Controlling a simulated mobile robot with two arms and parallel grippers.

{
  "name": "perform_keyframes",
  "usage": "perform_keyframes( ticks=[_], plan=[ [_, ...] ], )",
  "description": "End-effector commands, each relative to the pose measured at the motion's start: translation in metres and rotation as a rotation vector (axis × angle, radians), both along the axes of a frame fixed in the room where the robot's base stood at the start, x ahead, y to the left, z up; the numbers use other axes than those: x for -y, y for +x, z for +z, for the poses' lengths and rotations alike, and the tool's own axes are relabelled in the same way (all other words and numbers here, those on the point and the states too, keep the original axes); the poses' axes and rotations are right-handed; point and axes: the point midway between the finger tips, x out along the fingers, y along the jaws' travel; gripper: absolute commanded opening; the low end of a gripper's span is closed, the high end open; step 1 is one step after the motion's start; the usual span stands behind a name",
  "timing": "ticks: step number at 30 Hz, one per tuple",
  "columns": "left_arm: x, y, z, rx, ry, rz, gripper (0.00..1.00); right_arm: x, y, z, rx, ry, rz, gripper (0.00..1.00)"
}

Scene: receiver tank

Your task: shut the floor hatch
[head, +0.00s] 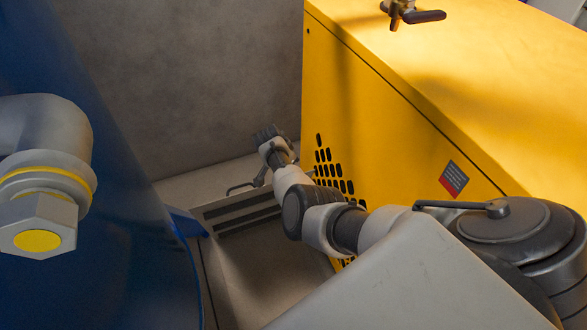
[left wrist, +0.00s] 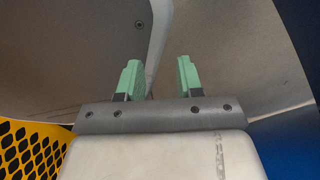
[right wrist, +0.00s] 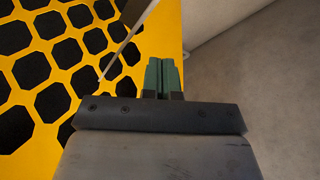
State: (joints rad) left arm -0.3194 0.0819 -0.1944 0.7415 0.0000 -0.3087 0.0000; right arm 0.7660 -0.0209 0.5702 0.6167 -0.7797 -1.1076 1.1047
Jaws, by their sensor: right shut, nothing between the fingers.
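The floor hatch (head: 265,262) appears to be the grey panel with dark slots at its far end, low in the head view between the blue tank and the yellow cabinet. A thin bar handle (head: 240,187) shows by its far edge. My right arm hides part of the panel; I cannot tell how far it stands open. My right gripper (head: 267,134) is beyond the slotted end, near the back wall. Its fingers (right wrist: 164,80) are together and empty. My left gripper (left wrist: 156,78) is open and empty in front of a grey surface, outside the head view.
The blue tank (head: 110,210) with a large pipe fitting (head: 45,180) stands on the left. The yellow cabinet (head: 410,110) with its perforated side (right wrist: 60,60) stands close to my right arm. A grey wall (head: 190,70) closes the back. The floor gap between is narrow.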

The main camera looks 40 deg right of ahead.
Motion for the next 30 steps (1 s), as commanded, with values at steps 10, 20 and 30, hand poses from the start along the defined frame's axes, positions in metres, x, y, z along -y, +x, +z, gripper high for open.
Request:
perform_keyframes(
  ticks=[10,20,30],
  plan=[
    [0.002,0.009,0.000,0.001,0.000,0.000,0.36,0.000,0.000,-0.004,0.000,0.000,0.000,0.00],
    [0.006,0.027,0.005,0.014,-0.003,0.004,0.36,0.000,0.000,-0.009,0.000,0.000,0.000,0.00],
    [0.008,0.028,0.009,-0.001,-0.004,0.006,0.36,0.000,0.000,-0.014,0.000,0.000,0.000,0.00]
  ],
)
